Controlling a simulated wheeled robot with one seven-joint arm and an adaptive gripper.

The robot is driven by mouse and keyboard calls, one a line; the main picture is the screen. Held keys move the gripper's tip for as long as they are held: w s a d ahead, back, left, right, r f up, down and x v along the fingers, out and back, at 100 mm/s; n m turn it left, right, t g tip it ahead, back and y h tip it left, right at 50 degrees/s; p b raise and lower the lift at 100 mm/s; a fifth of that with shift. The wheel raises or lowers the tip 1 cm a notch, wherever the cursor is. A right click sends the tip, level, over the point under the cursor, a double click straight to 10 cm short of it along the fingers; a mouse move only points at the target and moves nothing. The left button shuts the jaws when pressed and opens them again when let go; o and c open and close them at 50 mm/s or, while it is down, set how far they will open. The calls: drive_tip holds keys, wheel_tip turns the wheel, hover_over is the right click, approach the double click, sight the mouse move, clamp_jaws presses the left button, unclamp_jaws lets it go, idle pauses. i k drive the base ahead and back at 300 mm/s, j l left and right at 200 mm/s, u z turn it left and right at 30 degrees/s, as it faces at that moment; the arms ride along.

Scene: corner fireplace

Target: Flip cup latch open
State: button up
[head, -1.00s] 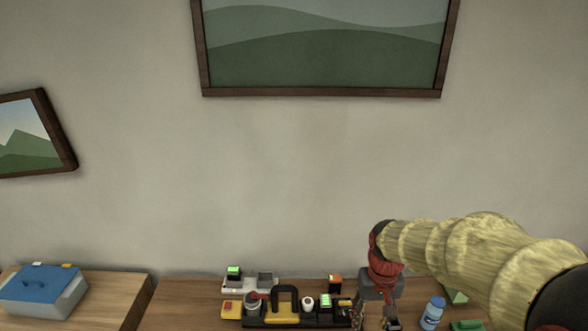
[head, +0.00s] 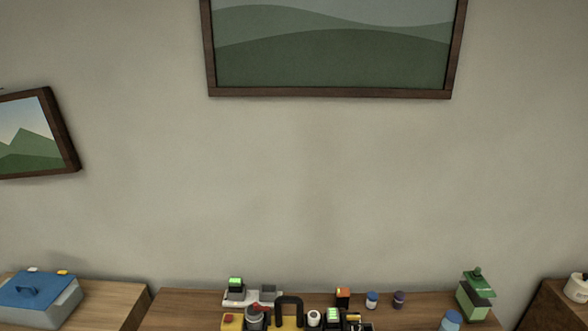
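My gripper and arm are out of the head view. A row of small devices stands at the bottom edge of the view on the brown table. It holds a grey cylinder with a red part on top (head: 256,317), a black arch-shaped handle (head: 289,301), a white round knob (head: 314,318) and a dark block with a green top (head: 333,315). I cannot tell which part is the cup latch or whether it is open. The lower part of the row is cut off by the frame.
A brown table (head: 180,308) carries a green-lit block (head: 236,284), an orange-topped block (head: 343,297), two small bottles (head: 372,299), a blue bottle (head: 451,321) and a green dispenser (head: 475,293). A blue-lidded box (head: 40,297) stands left. Wall pictures hang above.

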sight(255, 304)
drive_tip(key=i+j+u, duration=0.2)
drive_tip(key=i, duration=0.2)
drive_tip(key=i+j+u, duration=0.15)
drive_tip(key=i, duration=0.25)
drive_tip(key=j, duration=0.1)
